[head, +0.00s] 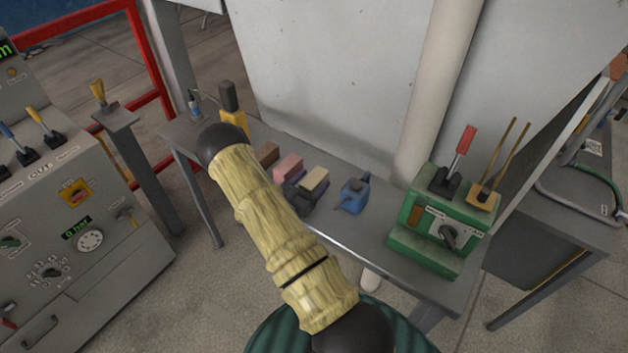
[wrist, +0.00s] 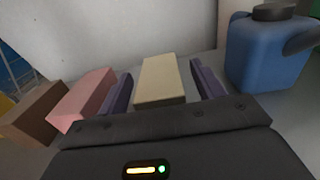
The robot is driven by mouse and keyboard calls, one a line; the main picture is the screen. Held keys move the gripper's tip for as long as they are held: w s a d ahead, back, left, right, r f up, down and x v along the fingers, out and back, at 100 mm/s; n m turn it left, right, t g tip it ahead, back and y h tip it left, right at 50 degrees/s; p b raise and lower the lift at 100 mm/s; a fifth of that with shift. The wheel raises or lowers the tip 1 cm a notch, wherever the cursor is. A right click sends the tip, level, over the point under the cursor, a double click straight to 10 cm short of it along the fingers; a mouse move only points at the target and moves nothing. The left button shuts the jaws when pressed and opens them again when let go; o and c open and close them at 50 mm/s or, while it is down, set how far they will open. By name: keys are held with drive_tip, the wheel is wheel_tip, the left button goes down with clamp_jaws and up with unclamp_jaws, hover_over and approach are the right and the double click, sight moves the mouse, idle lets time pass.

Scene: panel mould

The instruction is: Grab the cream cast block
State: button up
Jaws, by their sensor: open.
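The cream cast block (head: 313,180) sits on the grey table among other small items in the head view. In the wrist view the cream block (wrist: 160,78) lies between the two purple-grey fingers of my gripper (wrist: 160,90). The fingers are open, one on each side, with a gap between each finger and the block. The block's near end is close to the gripper's dark palm edge. In the head view my gripper (head: 297,195) is dark and partly hidden behind my arm.
A pink block (wrist: 82,98) and a brown block (wrist: 35,113) lie left of my gripper. A blue can (wrist: 267,52) stands close on the right. A white panel rises behind the table (head: 345,235). A green control box (head: 437,232) stands at the table's right end.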

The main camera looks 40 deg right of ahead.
sight(314, 177)
drive_tip(key=shift+x, duration=0.8)
drive_tip(key=c, duration=1.2)
drive_tip(key=shift+c, duration=0.2)
drive_tip(key=shift+w+r, duration=0.1)
wheel_tip(314, 177, up, 10)
drive_tip(key=shift+f+b, duration=0.1)
drive_tip(key=shift+b, duration=0.9)
